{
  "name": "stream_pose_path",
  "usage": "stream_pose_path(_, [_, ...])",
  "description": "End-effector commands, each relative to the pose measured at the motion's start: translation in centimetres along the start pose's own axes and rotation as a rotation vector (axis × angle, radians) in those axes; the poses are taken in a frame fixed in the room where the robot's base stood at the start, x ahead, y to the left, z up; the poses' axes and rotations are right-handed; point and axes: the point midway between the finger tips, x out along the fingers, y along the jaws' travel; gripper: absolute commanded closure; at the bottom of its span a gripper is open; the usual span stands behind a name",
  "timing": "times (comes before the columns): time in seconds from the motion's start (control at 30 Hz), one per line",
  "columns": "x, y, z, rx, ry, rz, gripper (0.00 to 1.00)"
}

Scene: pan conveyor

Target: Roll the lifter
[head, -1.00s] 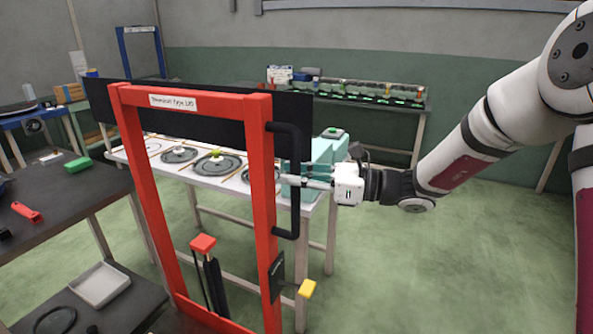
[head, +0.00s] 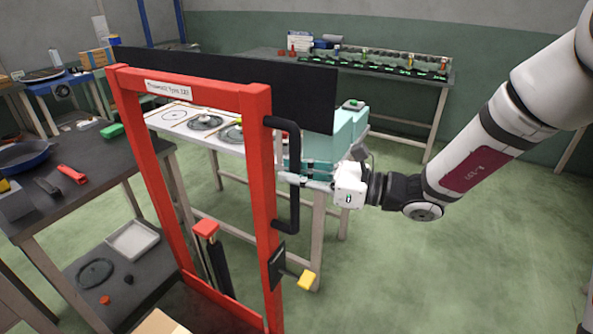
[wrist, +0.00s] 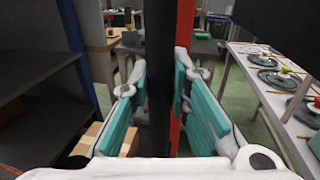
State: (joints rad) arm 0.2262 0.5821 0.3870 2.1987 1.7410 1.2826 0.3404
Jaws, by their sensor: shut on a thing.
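The lifter is a tall red frame (head: 264,205) with a white label on its top bar. It stands upright at the centre of the head view. A black D-shaped handle (head: 294,210) is fixed to its right post. My gripper (head: 296,170) reaches in from the right and is shut around the upright bar of this handle. In the wrist view the black bar (wrist: 159,80) runs vertically between the teal finger pads (wrist: 203,100), with the red post (wrist: 184,30) behind it.
A white table with round plates (head: 203,122) stands behind the lifter. A dark workbench (head: 90,190) with a blue pan (head: 28,155) and tools is close on the left. A cardboard box (head: 160,322) is low in front. Green floor (head: 440,240) is open at right.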

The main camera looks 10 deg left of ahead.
Motion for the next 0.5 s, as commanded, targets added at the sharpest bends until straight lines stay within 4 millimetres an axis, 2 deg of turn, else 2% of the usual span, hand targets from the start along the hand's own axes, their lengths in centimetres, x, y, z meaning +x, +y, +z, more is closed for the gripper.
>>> stream_pose_path(0.03, [0.19,0.73,-0.15,0.005,0.001,0.018,1.0])
stream_pose_path(0.1, [0.2,0.77,-0.16,0.005,0.001,0.019,1.0])
stream_pose_path(0.13, [0.21,0.78,-0.16,0.006,0.001,0.019,0.76])
stream_pose_path(0.2, [0.22,0.77,-0.16,0.006,0.001,0.019,0.62])
stream_pose_path(0.5, [0.06,0.44,-0.11,0.004,0.001,0.012,0.62])
